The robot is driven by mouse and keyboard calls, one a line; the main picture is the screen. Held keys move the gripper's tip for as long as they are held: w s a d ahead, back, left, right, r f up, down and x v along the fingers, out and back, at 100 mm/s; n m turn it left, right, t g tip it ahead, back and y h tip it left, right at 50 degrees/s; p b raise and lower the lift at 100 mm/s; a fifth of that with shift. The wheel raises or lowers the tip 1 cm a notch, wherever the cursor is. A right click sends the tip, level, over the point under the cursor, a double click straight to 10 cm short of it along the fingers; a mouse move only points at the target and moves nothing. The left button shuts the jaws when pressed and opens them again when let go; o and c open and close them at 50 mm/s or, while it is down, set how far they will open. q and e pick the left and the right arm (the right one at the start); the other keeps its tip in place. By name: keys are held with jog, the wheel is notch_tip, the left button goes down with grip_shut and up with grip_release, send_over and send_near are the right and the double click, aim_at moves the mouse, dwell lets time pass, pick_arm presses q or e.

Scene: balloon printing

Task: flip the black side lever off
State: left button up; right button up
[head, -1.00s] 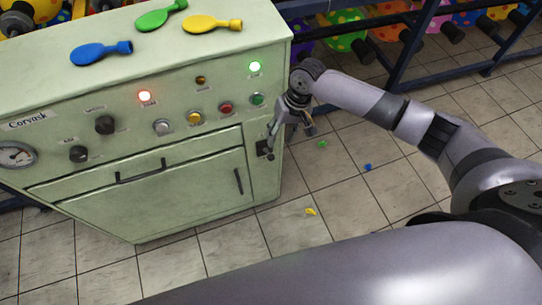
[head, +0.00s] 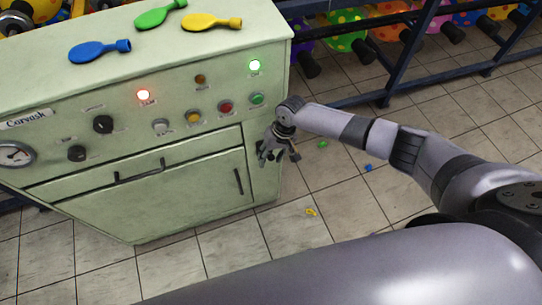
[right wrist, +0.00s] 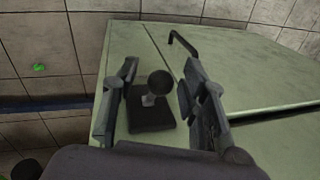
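The black side lever (right wrist: 160,82) shows in the right wrist view as a round black knob on a short pale stem, fixed to a black base plate (right wrist: 152,117) on the pale green machine. In the head view my right gripper (head: 278,158) is at the machine's right side, and the lever is largely hidden behind it. In the right wrist view the right gripper (right wrist: 158,92) is open, with one finger on each side of the knob and visible gaps between. Whether the knob is deep between the fingers is hard to tell. My left gripper is out of view.
The machine's front (head: 170,195) has knobs, buttons, a lit red lamp (head: 143,95) and a lit green lamp (head: 255,65).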

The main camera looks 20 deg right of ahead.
grip_shut()
dwell(0.3)
dwell(0.4)
